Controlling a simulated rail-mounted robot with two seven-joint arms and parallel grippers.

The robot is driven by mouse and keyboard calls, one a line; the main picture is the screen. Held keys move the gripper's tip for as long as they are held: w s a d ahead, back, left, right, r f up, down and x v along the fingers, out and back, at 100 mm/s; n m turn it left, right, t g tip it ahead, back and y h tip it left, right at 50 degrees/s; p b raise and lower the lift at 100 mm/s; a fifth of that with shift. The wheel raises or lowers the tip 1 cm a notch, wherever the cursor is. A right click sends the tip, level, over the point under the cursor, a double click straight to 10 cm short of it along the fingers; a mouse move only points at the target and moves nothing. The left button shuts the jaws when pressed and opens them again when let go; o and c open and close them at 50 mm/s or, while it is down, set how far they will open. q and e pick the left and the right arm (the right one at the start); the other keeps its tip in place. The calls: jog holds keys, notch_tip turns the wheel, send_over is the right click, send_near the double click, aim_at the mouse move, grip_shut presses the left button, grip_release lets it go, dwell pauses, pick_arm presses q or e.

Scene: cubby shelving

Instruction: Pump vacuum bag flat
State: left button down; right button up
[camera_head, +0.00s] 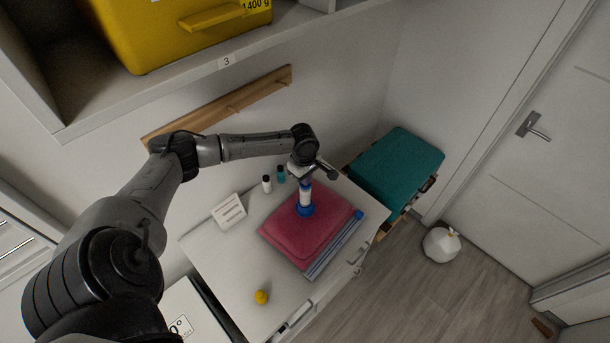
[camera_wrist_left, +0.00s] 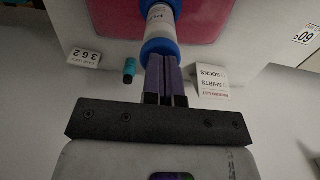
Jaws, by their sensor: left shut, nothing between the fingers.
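The vacuum bag (camera_head: 290,232) is a plump red-pink cushion shape lying on the white cabinet top in the head view, with its clear edge and blue strip at the right. A white and blue pump (camera_head: 306,197) stands upright on the bag. My left gripper (camera_head: 318,173) is at the top of the pump. In the left wrist view the bag (camera_wrist_left: 200,20) and the pump (camera_wrist_left: 158,25) lie ahead of the left gripper (camera_wrist_left: 165,60). Its fingers are shut together against or close to the pump's blue end; contact is unclear. My right gripper is not in view.
A white packing-list card (camera_head: 229,211) and small bottles (camera_head: 267,184) stand behind the bag on the cabinet (camera_head: 245,270). A yellow object (camera_head: 261,297) sits near the front. A teal case (camera_head: 396,168) is at the right. A yellow bin (camera_head: 170,35) sits on the shelf above.

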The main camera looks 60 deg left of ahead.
pick_arm(q)
jog(key=shift+s+f, duration=0.1)
jog(key=shift+f, duration=0.05)
notch_tip(320, 180, up, 5)
jog(key=p, duration=0.6)
jog(key=shift+f, duration=0.1)
jog(key=shift+a+r, duration=0.1)
jog(key=shift+r, duration=0.2)
notch_tip(320, 180, up, 9)
jog(key=b, duration=0.2)
jog(key=shift+a, duration=0.15)
